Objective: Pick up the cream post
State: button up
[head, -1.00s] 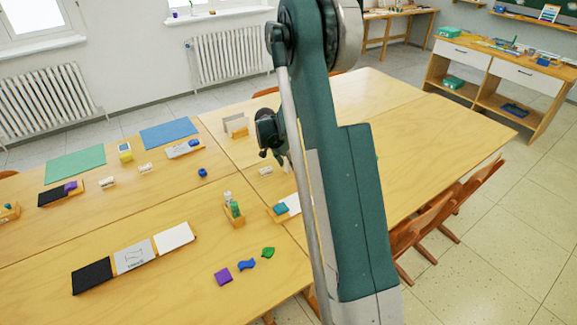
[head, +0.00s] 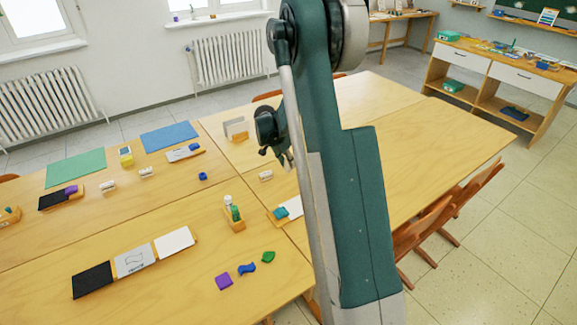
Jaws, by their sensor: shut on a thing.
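My gripper (head: 286,159) hangs above the table just right of its middle, partly hidden behind my own arm. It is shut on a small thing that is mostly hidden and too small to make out. A small cream piece (head: 265,175) lies on the table below and left of the gripper, apart from it. Two similar pale pieces, one (head: 146,172) and another (head: 108,187), lie further left. I cannot tell from this view which piece is the cream post.
A wooden holder (head: 235,224) with upright items stands in the middle. A tray with a teal block (head: 281,212) is right of it. A pale upright panel (head: 236,127) stands behind. Purple, blue and green pieces lie in front. The table's right part (head: 430,135) is clear.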

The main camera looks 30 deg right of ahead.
notch_tip(320, 180, up, 7)
jog(key=shift+p, duration=0.6)
